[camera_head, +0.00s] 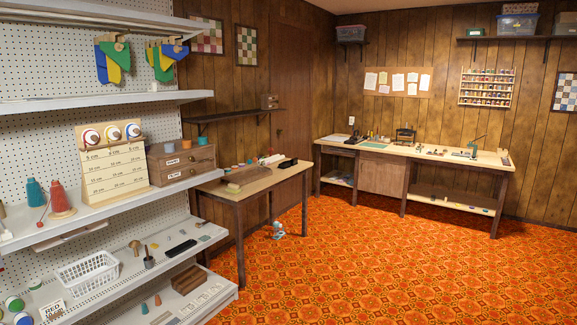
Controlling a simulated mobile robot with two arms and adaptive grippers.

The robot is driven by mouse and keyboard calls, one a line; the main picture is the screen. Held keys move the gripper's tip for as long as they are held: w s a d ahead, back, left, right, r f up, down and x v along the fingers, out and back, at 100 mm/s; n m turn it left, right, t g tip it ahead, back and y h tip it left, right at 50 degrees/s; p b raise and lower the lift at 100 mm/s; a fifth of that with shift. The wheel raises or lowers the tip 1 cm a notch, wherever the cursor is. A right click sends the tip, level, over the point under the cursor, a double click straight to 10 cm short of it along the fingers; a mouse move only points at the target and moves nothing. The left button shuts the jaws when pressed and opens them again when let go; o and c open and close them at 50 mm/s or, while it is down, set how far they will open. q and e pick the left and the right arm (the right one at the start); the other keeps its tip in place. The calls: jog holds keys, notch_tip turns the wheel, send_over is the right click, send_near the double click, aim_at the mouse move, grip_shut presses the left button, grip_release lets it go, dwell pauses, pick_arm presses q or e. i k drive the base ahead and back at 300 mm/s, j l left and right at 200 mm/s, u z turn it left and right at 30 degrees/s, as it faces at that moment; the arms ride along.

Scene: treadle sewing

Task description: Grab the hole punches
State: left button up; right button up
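I cannot make out hole punches for certain in the head view. Small dark tools (372,138) lie on the far workbench (430,153), too small to name. A black object (287,163) lies at the right end of the nearer wooden table (222,192), and its kind is unclear. Another dark flat object (180,248) lies on a lower shelf at left. Neither of my grippers is in view.
White shelving (100,236) fills the left side, with thread cones (60,198), a wooden drawer box (182,164) and a white basket (88,271). A small object (278,229) lies on the floor beside the nearer table. The orange carpet (400,270) is open at centre and right.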

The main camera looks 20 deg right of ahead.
aim_at(293, 161)
jog(key=i+l+z, duration=0.35)
jog(key=i, duration=0.3)
jog(key=i+l+z, duration=0.35)
jog(key=i, duration=0.4)
jog(key=i+z, duration=0.3)
jog(key=i, duration=2.4)
jog(key=i+l+u, duration=0.1)
jog(key=i+u, duration=0.2)
jog(key=i, duration=0.25)
jog(key=i+l+u, duration=0.3)
jog(key=i, duration=0.25)
jog(key=i+l+u, duration=0.35)
jog(key=i, duration=0.2)
